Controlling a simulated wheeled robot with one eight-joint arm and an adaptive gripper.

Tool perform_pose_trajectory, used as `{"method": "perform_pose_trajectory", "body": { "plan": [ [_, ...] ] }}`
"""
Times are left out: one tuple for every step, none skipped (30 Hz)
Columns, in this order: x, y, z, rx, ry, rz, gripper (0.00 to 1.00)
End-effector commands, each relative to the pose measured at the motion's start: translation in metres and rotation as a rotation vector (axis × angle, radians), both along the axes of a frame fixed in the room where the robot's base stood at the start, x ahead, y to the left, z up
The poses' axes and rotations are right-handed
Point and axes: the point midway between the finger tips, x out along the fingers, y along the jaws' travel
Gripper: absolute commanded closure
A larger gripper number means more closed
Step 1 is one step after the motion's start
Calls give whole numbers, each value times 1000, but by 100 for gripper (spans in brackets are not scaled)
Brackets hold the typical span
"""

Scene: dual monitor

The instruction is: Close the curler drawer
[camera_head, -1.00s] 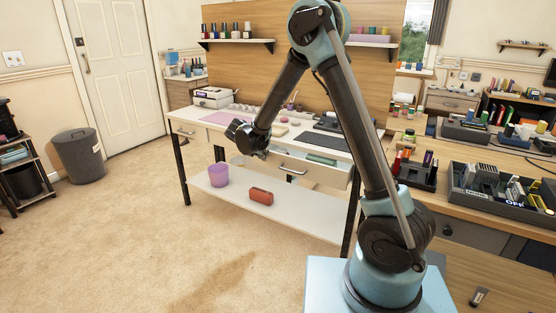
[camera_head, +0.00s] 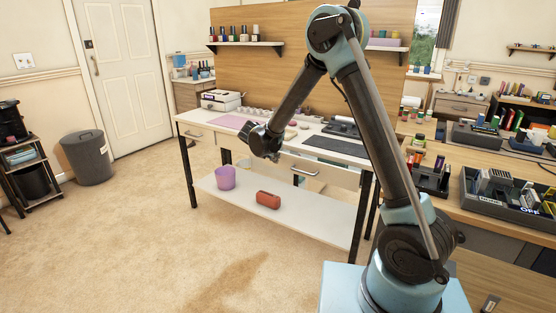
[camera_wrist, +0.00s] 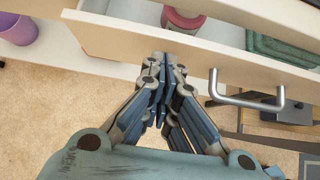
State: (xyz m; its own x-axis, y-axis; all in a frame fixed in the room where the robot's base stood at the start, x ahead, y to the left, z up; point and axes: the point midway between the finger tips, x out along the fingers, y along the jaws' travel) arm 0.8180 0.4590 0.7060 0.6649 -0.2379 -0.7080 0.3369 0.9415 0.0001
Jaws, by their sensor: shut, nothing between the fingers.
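The drawer (camera_wrist: 150,42) has a plain beige front with a silver bar handle (camera_wrist: 247,99). In the wrist view it is partly open, with a pink roll (camera_wrist: 183,20) and folded green cloth (camera_wrist: 285,46) visible inside. In the head view the drawer front (camera_head: 330,177) sits under the white table's top. My gripper (camera_wrist: 163,60) is shut and empty, its fingertips at the drawer front, left of the handle; I cannot tell whether they touch. In the head view my gripper (camera_head: 272,156) is in front of the drawer's left part. No curler is clearly recognisable.
A wooden workbench (camera_head: 490,215) with trays stands close at right. Open carpet lies to the left and in front.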

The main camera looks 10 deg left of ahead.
Motion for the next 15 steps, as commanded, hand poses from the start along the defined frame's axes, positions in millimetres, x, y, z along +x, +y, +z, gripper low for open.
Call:
{"method": "perform_pose_trajectory", "body": {
  "plan": [
    [-5,2,0,0,0,1,100],
    [-8,3,0,0,0,0,100],
    [-13,4,0,-1,0,-1,100],
    [-16,6,0,-1,1,-1,100],
    [-20,7,-1,-1,1,-1,100],
    [-26,10,6,-1,0,1,100],
    [-31,12,11,-1,0,1,100],
    [-34,13,15,0,0,0,100],
    [-39,13,21,-1,0,-2,100],
    [-42,13,25,-2,2,-4,100],
    [-45,14,29,-1,1,-4,100],
    [-50,15,35,-1,0,-6,100],
    [-53,16,39,-1,0,-6,100],
    [-56,17,42,-1,0,-8,100],
    [-60,17,47,-1,0,-9,100]
  ]
}}
